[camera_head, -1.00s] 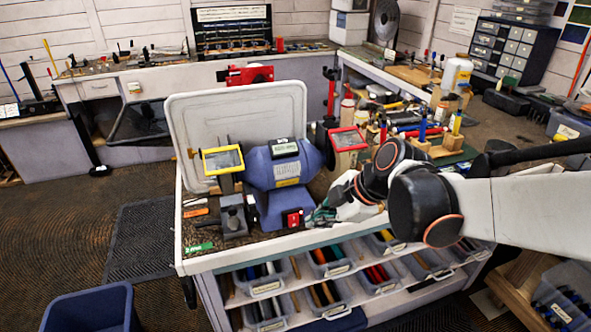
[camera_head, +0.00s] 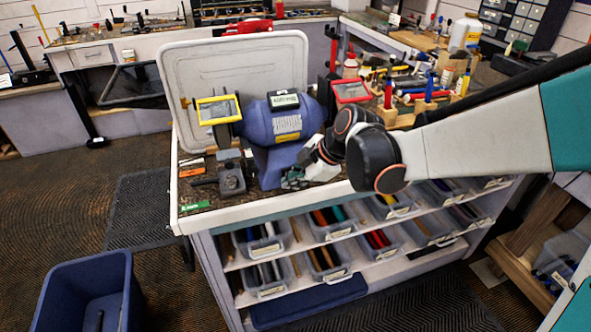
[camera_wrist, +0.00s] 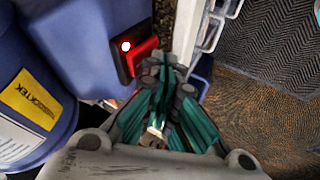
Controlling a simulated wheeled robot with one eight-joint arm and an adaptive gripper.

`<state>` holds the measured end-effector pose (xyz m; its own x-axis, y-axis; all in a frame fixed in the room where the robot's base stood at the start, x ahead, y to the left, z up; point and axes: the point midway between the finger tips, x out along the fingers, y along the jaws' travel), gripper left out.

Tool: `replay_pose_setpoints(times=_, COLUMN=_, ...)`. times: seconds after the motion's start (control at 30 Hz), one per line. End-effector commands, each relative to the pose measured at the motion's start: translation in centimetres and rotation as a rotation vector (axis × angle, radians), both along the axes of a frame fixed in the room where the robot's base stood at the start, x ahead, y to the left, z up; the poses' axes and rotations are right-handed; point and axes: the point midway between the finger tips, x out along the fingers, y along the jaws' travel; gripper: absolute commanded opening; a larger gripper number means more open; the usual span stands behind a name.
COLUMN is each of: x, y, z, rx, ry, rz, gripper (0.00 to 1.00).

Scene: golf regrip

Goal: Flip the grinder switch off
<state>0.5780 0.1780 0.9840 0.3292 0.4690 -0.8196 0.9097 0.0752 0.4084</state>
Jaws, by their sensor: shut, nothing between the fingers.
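The blue bench grinder (camera_head: 285,128) stands on the white-edged workbench. Its body also fills the left of the wrist view (camera_wrist: 70,45). Its red switch (camera_wrist: 141,55) sits in a dark housing on the grinder's side, with a bright light showing beside the red rocker. My gripper (camera_head: 294,181) is at the front of the grinder base and covers the switch in the head view. In the wrist view my gripper (camera_wrist: 172,76) is shut and empty, its fingertips right beside the lower end of the switch. I cannot tell whether they touch it.
A yellow-framed eye shield (camera_head: 218,109) and a red-framed one (camera_head: 351,90) flank the grinder. A white tray panel (camera_head: 240,65) stands behind it. Bins (camera_head: 262,240) sit on shelves below the bench edge. A blue tub (camera_head: 88,290) stands on the floor.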

Motion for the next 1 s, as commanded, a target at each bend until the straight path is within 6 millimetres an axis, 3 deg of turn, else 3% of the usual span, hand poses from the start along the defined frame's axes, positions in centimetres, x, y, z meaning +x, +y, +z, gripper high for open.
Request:
replay_pose_setpoints(times=0.67, x=0.5, y=0.1, z=-0.4, rx=0.000, ry=-0.001, rz=0.000, gripper=0.00)
replay_pose_setpoints(times=1.0, x=0.6, y=0.1, z=0.8, rx=0.000, ry=-0.001, rz=0.000, gripper=0.00)
